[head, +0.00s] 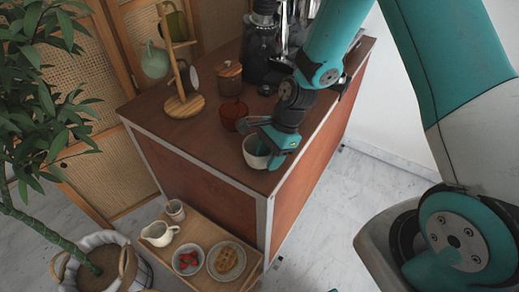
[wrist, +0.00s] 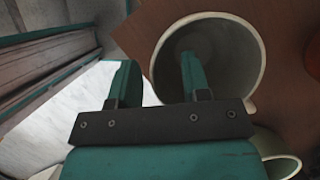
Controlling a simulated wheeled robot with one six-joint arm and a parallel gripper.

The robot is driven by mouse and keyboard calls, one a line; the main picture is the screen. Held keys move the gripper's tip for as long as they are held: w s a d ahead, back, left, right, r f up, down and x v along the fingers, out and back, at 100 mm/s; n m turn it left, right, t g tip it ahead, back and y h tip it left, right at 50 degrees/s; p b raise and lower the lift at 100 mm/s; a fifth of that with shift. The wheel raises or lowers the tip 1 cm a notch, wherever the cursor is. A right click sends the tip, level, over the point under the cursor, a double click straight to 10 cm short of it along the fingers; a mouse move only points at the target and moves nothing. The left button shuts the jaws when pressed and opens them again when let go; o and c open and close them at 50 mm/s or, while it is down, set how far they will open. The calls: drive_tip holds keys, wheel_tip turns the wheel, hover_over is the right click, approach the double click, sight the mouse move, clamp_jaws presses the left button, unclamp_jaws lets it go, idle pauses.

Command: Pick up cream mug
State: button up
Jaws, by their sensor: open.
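The cream mug (head: 253,160) stands upright near the front corner of the cart top. In the wrist view its round cream rim (wrist: 256,60) and grey inside face me, and it looks empty. My gripper (head: 271,150) is low over the mug, pointing down. In the wrist view my gripper (wrist: 158,75) is open, with one finger inside the mug's opening and the other outside to the left, so the near wall lies between them. Neither finger visibly presses the wall. In the head view my gripper hides part of the mug.
A red-brown cup (head: 233,112) stands close behind the mug, with a wooden-lidded canister (head: 229,82) and dark grinder (head: 261,42) farther back. A mug stand (head: 184,106) is at left. Below, a wooden tray (head: 200,232) holds dishes. A pale green curved piece (wrist: 284,166) is unclear.

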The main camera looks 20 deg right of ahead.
drive_tip(key=shift+a+f, duration=0.2)
drive_tip(key=shift+f, duration=0.35)
clamp_jaws()
drive_tip(key=shift+r, duration=0.15)
wheel_tip(320, 180, up, 20)
drive_tip(key=b, duration=0.1)
